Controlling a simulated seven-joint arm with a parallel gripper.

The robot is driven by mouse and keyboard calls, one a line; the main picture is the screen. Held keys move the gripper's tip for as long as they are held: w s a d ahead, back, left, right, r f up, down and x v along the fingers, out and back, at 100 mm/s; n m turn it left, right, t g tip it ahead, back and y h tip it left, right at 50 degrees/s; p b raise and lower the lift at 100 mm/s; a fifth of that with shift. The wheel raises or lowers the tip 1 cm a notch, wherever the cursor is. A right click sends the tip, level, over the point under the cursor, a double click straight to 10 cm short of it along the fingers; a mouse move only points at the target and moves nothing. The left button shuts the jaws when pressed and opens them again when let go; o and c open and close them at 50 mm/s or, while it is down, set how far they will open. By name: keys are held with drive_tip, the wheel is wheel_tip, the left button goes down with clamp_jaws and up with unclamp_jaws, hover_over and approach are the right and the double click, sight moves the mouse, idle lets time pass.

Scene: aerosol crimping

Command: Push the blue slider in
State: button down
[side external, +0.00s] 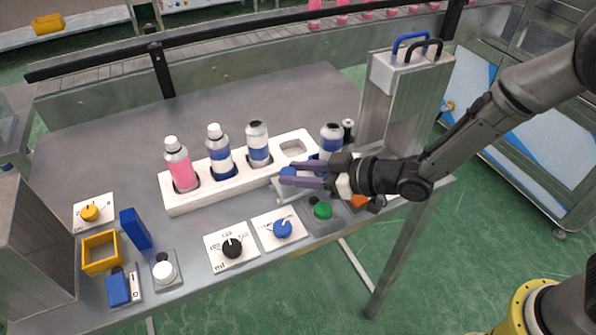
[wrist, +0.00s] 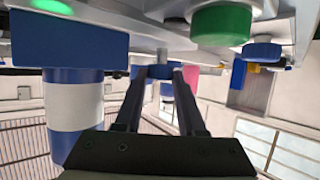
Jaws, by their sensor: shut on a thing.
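The blue slider's small handle (side external: 288,173) sits on a light metal rail at the right end of the white can rack. My gripper (side external: 286,176) comes in from the right with its two dark fingers level, shut on the handle. The fingers cover part of it. The wrist view, which is upside down, shows the blue handle (wrist: 160,73) between the fingertips. A larger blue block (wrist: 70,45) lies beside the fingers. A blue-and-white can (side external: 331,139) stands at this block, just behind my gripper.
The white rack (side external: 210,193) holds a pink can and two blue-and-white cans, with one empty hole. A green button (side external: 322,211) and a blue dial (side external: 282,228) lie in front of my gripper. A tall metal housing (side external: 402,100) stands behind it. The table's back left is clear.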

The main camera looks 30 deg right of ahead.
drive_tip(key=d, duration=1.2)
drive_tip(key=shift+w+d, duration=0.1)
drive_tip(key=shift+d, duration=0.15)
drive_tip(key=c, duration=0.5)
unclamp_jaws()
drive_tip(key=v, duration=1.4)
drive_tip(key=shift+a, duration=0.15)
